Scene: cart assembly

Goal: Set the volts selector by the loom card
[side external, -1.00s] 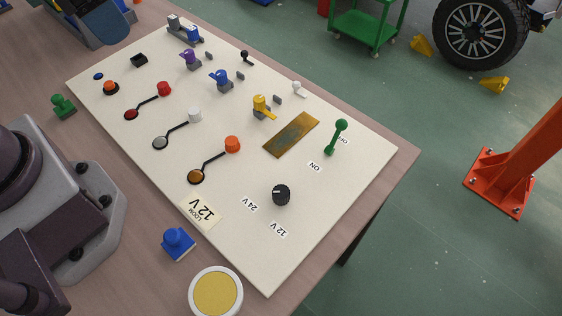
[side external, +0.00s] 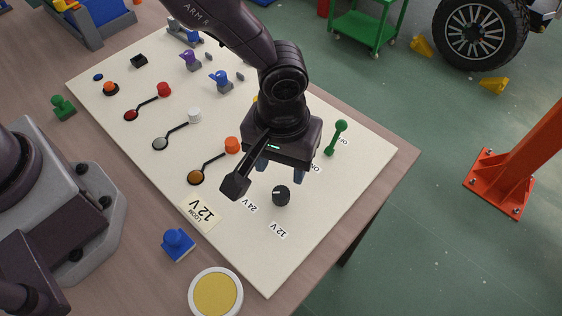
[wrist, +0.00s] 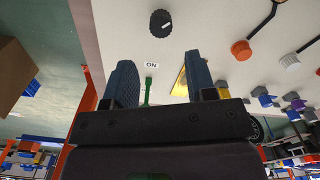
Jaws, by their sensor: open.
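The volts selector is a round black knob (side external: 281,196) on the cream panel, also at the top of the wrist view (wrist: 160,23). Its white mark is on its left side in the side view, roughly on the 24 V label's side. The 24 V label (side external: 249,204) is left of the knob, and the 12 V label (side external: 281,229) is below it. The loom card (side external: 202,210) reads 12 V. My gripper (side external: 282,174) is open and empty, above the panel just behind the knob and apart from it. Both fingers show in the wrist view (wrist: 158,65).
A green lever (side external: 337,136) stands right of my gripper. Orange (side external: 232,145), white (side external: 194,115) and red (side external: 164,89) caps are to the left. My arm hides the yellow switch's area.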

